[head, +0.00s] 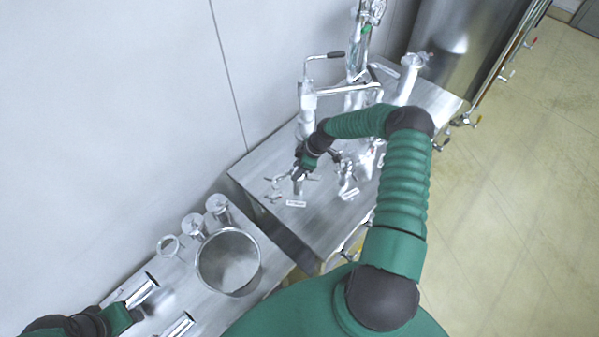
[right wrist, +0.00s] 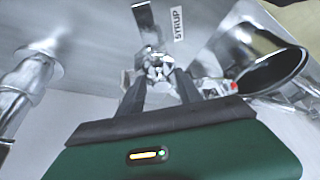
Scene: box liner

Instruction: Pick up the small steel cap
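My right gripper (head: 301,172) reaches down over the steel table. In the right wrist view its two dark fingers (right wrist: 159,78) stand apart, with a shiny small steel fitting (right wrist: 156,63) at or just beyond their tips. This fitting may be the steel cap; its shape is unclear, and I see no firm grip on it. In the head view a small steel piece (head: 298,186) shows just below the gripper. My left gripper (head: 138,313) is at the lower left beside an open steel cylinder (head: 141,291); its fingers are too blurred to read.
A "SYRUP" label (right wrist: 177,23) lies beyond the fitting. A wide steel funnel-like opening (right wrist: 272,70) is close on the right, and a steel pipe (right wrist: 28,85) on the left. A large round pot (head: 228,262) stands on the nearer bench. Tall steel pipework (head: 306,108) stands behind the gripper.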

